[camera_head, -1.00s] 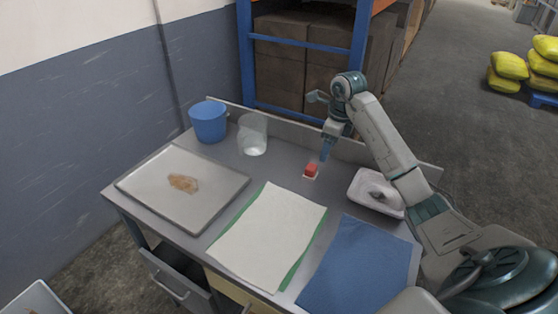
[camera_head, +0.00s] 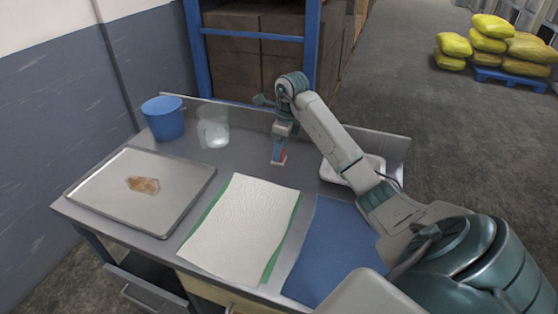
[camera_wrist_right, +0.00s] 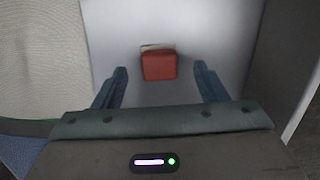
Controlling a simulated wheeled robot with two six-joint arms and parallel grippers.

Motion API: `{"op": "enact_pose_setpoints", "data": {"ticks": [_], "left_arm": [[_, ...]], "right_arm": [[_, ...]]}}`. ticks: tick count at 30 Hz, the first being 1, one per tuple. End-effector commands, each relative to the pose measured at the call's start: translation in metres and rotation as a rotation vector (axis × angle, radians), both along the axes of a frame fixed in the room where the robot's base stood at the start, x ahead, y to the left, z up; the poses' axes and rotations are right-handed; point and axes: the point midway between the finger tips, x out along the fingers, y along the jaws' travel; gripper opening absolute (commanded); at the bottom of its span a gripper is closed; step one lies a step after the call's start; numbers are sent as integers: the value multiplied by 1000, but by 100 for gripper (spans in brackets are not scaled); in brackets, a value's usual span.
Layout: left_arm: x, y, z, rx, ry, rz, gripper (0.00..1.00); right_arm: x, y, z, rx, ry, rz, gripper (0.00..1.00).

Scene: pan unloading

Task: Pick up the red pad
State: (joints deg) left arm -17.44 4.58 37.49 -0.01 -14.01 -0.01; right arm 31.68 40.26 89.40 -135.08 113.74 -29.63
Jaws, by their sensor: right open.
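The red pad (camera_head: 283,155) sits on the grey tabletop, on a small pale base, toward the back of the table. My right gripper (camera_head: 279,152) is down at it in the head view and partly hides it. In the right wrist view the red pad (camera_wrist_right: 159,65) lies just ahead of the fingertips, roughly centred between the two fingers. The right gripper (camera_wrist_right: 163,80) is open, with a clear gap on both sides of the pad and nothing held. My left gripper is not in view.
A metal tray (camera_head: 95,205) with a brown item is at left. A blue bucket (camera_head: 164,120) and a clear container (camera_head: 213,132) stand at the back. A white cloth (camera_head: 240,225) and blue mat (camera_head: 338,250) lie in front; a white tray (camera_head: 335,177) is right of the pad.

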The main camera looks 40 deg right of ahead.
Motion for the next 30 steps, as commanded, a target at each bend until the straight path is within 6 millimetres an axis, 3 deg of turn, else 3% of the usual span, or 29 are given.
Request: {"op": "enact_pose_setpoints", "data": {"ticks": [1, 6, 14, 22, 30], "left_arm": [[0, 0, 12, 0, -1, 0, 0], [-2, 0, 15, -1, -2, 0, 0], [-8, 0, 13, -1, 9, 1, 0], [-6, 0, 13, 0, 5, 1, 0], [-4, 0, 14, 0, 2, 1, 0]], "right_arm": [[1, 2, -4, 4, 6, -1, 66], [4, 4, -25, 2, 2, 0, 66], [4, 3, -30, 0, 1, -1, 66], [4, 3, -30, 0, 1, -1, 18], [4, 3, -29, 0, 1, -1, 18]]}}
